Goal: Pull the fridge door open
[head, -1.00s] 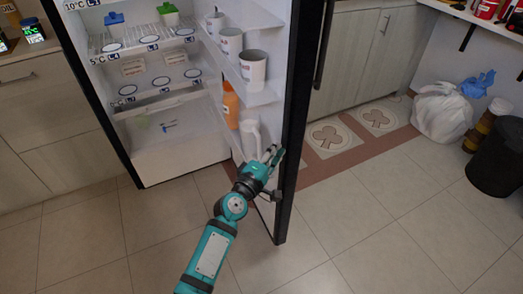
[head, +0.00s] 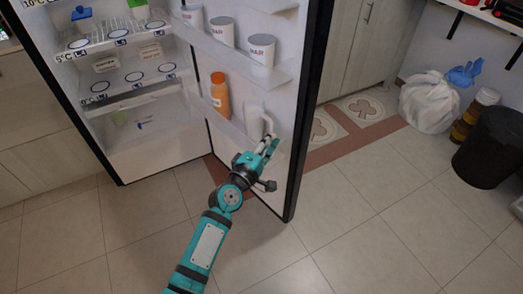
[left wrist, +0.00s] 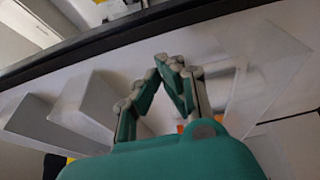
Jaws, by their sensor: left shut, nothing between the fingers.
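The fridge door (head: 292,110) stands wide open, its white inner side with shelves facing me and its dark edge toward the right. The fridge interior (head: 150,150) is in plain view. My left gripper (head: 268,149) is at the inner side of the door, low and near its free edge, beside a white jug. In the left wrist view the gripper (left wrist: 168,62) has its fingertips together with nothing between them, and the dark door edge (left wrist: 110,40) crosses above. Contact with the door cannot be told. My right gripper is not in view.
The door shelves hold white cups (head: 222,32), an orange bottle (head: 219,95) and the white jug (head: 254,118). A black bin (head: 489,148) and a white bag (head: 428,104) stand at the right. The tiled floor (head: 370,220) right of the door is clear.

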